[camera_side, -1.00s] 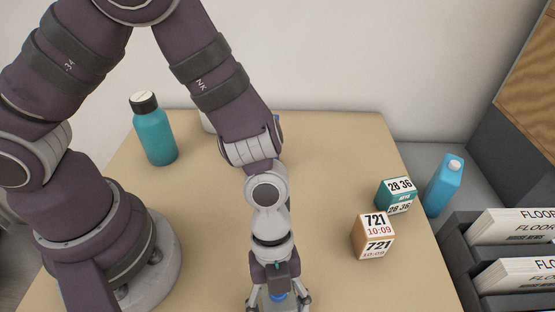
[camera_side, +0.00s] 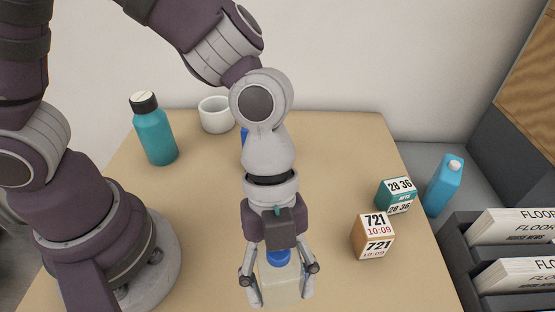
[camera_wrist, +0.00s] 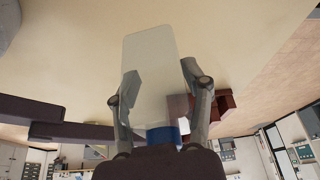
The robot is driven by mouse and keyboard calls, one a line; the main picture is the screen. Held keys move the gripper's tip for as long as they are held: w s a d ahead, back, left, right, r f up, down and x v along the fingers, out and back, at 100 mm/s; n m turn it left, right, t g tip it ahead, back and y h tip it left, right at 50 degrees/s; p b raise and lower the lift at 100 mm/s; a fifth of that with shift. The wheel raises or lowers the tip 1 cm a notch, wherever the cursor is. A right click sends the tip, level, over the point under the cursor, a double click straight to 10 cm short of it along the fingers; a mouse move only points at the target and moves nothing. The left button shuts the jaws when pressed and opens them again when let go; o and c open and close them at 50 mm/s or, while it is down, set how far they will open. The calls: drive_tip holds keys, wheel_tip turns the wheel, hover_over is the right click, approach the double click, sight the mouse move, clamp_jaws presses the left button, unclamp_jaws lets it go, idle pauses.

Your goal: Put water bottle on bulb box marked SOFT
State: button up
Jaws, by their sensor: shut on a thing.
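My gripper (camera_side: 279,290) is shut on a pale, translucent bottle (camera_side: 281,281) with a blue cap, at the bottom centre of the side view. The fingers are on either side of its body, and the cap points up towards the wrist. In the wrist view the pale bottle (camera_wrist: 150,75) fills the middle between the fingers. It seems held above the table. An orange box (camera_side: 373,236) reads "721 10:09". A teal-and-white box (camera_side: 396,195) behind it reads "28 36". I cannot read SOFT on either box.
A teal bottle (camera_side: 155,136) with a black cap stands at the back left, near a white cup (camera_side: 216,115). A blue object behind my wrist is mostly hidden. A blue carton (camera_side: 443,186) and a dark rack (camera_side: 467,262) are at the right.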

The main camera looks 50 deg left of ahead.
drive_tip(key=w+a+r+n, duration=0.1)
drive_tip(key=a, duration=0.2)
drive_tip(key=w+a+r+n+t, duration=0.1)
drive_tip(key=w+a+n, duration=0.1)
drive_tip(key=a, duration=0.1)
drive_tip(key=w+a+r+n+t, duration=0.1)
drive_tip(key=w+a+n, duration=0.1)
drive_tip(key=a, duration=0.1)
drive_tip(key=shift+a+r, duration=0.2)
drive_tip(key=shift+r, duration=0.15)
drive_tip(key=s+a+r+n+t, duration=0.2)
drive_tip(key=a+r+n+t, duration=0.15)
drive_tip(key=a+n, duration=0.8)
drive_tip(key=shift+m+y, duration=0.4)
drive_tip(key=shift+m, duration=0.15)
drive_tip(key=w, duration=0.5)
drive_tip(key=w+a+f, duration=0.1)
drive_tip(key=w, duration=0.8)
drive_tip(key=shift+w+a+f, duration=0.35)
drive_tip(key=shift+w+a, duration=0.05)
drive_tip(key=shift+w+f, duration=0.2)
drive_tip(key=shift+f, duration=1.55)
drive_tip(key=shift+f, duration=0.1)
drive_tip(key=o, duration=1)
